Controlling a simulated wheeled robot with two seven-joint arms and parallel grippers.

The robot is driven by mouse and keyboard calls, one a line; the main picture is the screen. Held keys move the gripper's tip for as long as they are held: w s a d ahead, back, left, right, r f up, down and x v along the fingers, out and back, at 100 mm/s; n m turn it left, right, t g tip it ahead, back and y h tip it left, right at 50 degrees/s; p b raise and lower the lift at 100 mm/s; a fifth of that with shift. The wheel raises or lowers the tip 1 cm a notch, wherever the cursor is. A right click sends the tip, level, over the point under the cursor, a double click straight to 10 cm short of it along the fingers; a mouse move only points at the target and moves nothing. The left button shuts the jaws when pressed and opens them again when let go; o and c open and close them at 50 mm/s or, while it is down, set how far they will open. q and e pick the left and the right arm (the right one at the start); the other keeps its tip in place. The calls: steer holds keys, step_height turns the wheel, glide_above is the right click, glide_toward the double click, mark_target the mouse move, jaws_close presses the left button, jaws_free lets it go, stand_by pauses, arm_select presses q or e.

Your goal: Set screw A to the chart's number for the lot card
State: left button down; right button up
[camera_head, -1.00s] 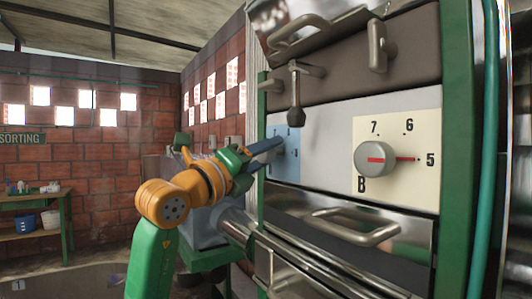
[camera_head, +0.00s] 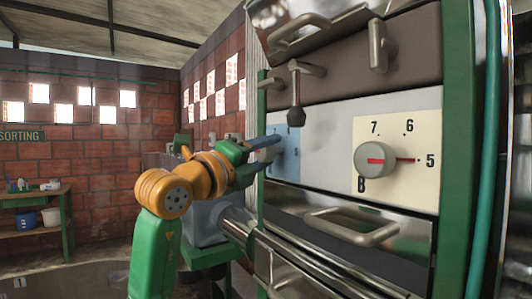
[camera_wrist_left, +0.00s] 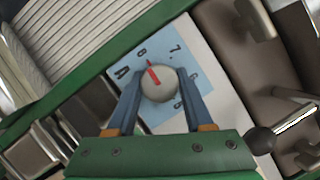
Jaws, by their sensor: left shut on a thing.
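Screw A is a round grey knob (camera_wrist_left: 160,86) with a red line, on a pale blue plate (camera_wrist_left: 197,68) marked with the letter A and numbers. In the left wrist view the red line points up and left, near a figure that looks like 8. My left gripper (camera_wrist_left: 160,78) is shut on the knob, one blue finger on each side. In the head view my left gripper (camera_head: 268,153) reaches the blue plate (camera_head: 288,160) and hides the knob. My right gripper is not in view. I see no chart or lot card that I can read.
Knob B (camera_head: 374,159) sits on a cream plate (camera_head: 425,130) to the right, its red line toward 5. A hanging lever (camera_head: 296,105) with a dark ball is just above plate A. A metal handle (camera_head: 352,230) juts out below. A green table (camera_head: 35,195) stands far left.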

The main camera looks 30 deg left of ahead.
mark_target(262, 154)
arm_select(q)
steer(key=shift+c, duration=1.5)
jaws_free()
steer(key=s+b, duration=0.1)
steer(key=s, duration=0.1)
steer(key=s+f+b, duration=0.1)
steer(key=s, duration=0.1)
steer(key=s+b, duration=0.1)
steer(key=s, duration=0.1)
steer(key=shift+s+a+f+b, duration=0.1)
steer(key=shift+a+f+b, duration=0.15)
steer(key=shift+b, duration=0.1)
steer(key=shift+s+r, duration=0.1)
steer(key=shift+s, duration=0.35)
steer(key=shift+w, duration=0.1)
